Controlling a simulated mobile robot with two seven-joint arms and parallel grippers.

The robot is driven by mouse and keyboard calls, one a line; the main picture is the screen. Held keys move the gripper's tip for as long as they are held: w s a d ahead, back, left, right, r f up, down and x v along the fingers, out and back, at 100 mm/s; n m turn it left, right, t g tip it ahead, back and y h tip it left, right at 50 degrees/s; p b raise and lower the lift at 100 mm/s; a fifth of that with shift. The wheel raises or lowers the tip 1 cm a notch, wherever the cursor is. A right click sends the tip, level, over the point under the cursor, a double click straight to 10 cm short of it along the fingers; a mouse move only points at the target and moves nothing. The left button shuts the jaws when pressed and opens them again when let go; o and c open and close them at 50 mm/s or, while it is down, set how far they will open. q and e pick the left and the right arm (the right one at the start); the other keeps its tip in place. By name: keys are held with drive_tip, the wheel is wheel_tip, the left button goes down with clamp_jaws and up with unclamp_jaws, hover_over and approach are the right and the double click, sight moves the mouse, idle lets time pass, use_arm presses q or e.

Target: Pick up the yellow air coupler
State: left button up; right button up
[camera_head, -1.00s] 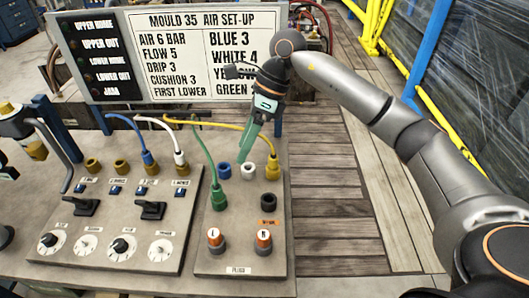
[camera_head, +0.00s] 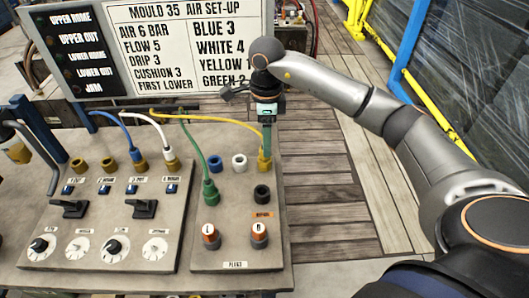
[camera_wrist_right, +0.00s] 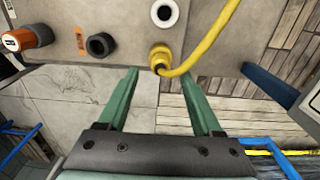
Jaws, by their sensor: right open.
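The yellow air coupler (camera_head: 264,160) sits in the far right corner of the right-hand panel, with a yellow hose running from it to the left. In the right wrist view the coupler (camera_wrist_right: 160,60) shows just beyond the fingertips, roughly midway between them. My right gripper (camera_head: 267,143) points down at the coupler's far side in the head view. Its green fingers (camera_wrist_right: 159,77) are spread and empty in the wrist view. I cannot tell their exact height over the coupler. My left gripper is not in view.
A green coupler (camera_head: 210,190), a blue socket (camera_head: 214,164), a white socket (camera_head: 239,161) and a black socket (camera_head: 262,192) share the panel. Two orange knobs (camera_head: 211,236) stand nearer. A set-up board (camera_head: 180,50) stands behind.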

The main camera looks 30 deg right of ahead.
wheel_tip(320, 180, down, 4)
drive_tip(key=shift+w+a, duration=0.1)
drive_tip(key=shift+a, duration=0.05)
clamp_jaws()
idle(0.5)
